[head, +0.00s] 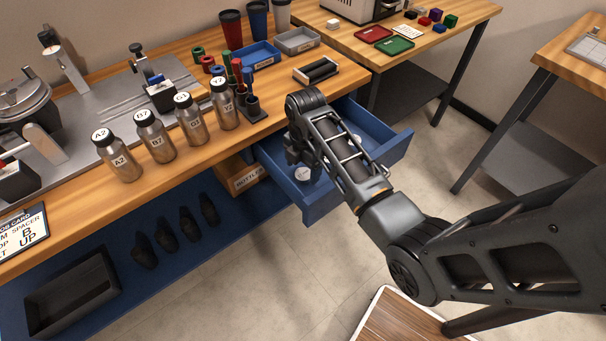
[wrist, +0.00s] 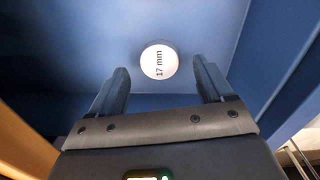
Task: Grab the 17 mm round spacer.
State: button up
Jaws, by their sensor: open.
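The round spacer (wrist: 158,62), with a white top marked "17 mm", lies in the blue drawer. In the wrist view it shows in the gap between the fingertips of my gripper (wrist: 160,78), apart from both fingers. My gripper is open and empty, pointing down into the open drawer (head: 317,198). In the head view a white round piece (head: 303,174) lies in the drawer's near left part, and another pale round piece (head: 357,139) shows partly behind my arm. I cannot read their labels there.
The drawer's blue walls surround my gripper closely. The wooden workbench (head: 283,126) stands behind the drawer, with several labelled bottles (head: 225,106) and a dark tool stand (head: 252,108) near its edge.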

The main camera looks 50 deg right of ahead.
notch_tip(320, 180, down, 2)
jog(key=c, duration=1.2)
jog(key=shift+o, duration=0.2)
